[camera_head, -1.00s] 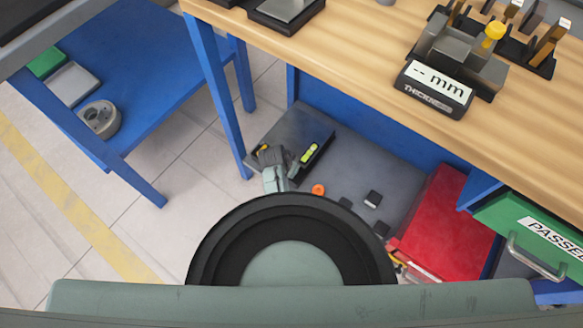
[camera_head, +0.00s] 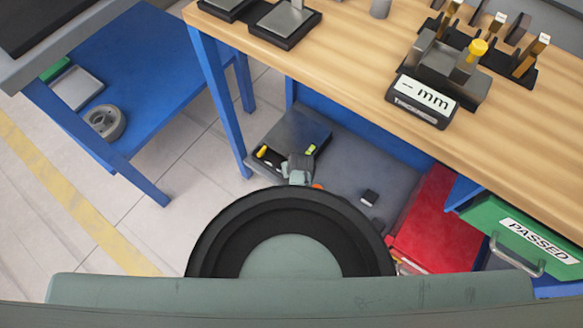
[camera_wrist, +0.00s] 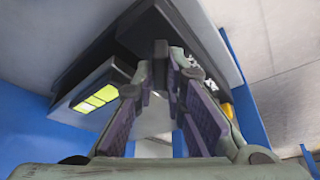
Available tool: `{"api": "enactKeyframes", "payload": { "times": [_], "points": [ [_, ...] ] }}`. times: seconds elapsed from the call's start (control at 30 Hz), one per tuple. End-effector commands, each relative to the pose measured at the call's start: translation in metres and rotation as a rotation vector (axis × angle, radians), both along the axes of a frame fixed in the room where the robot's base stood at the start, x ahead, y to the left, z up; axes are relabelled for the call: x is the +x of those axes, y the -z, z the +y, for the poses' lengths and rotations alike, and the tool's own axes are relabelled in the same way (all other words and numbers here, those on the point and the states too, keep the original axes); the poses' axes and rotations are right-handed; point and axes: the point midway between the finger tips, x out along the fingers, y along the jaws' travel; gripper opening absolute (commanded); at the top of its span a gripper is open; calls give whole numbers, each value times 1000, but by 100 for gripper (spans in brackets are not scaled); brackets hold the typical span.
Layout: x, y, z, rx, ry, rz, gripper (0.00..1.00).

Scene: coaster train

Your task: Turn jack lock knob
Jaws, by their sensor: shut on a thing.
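The jack (camera_head: 297,124) has a dark grey top plate and stands on the grey lower shelf under the bench. A yellow-green level strip (camera_head: 311,150) shows at its front right; it also shows in the wrist view (camera_wrist: 98,97). My gripper (camera_head: 299,165) is at the jack's front face. In the wrist view my gripper (camera_wrist: 163,62) points up under the dark plate, its fingers close together and shut on a small dark part, apparently the lock knob. The knob itself is mostly hidden between the fingertips. A yellow part (camera_head: 262,152) sticks out at the jack's left front.
A small orange item (camera_head: 317,186) and a dark block (camera_head: 369,196) lie on the lower shelf (camera_head: 350,160). A red case (camera_head: 440,225) and a green PASSED bin (camera_head: 525,235) stand to the right. The wooden benchtop (camera_head: 345,50) overhangs behind; a blue leg (camera_head: 218,95) is at left.

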Motion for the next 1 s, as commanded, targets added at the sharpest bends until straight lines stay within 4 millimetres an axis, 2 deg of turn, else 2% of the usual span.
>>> {"api": "enactKeyframes", "payload": {
  "times": [0.7, 1.0],
  "points": [
    [3, 2, -4, -2, -675, -2, 0],
    [4, 1, -4, -3, -894, -1, 0]
  ]
}}
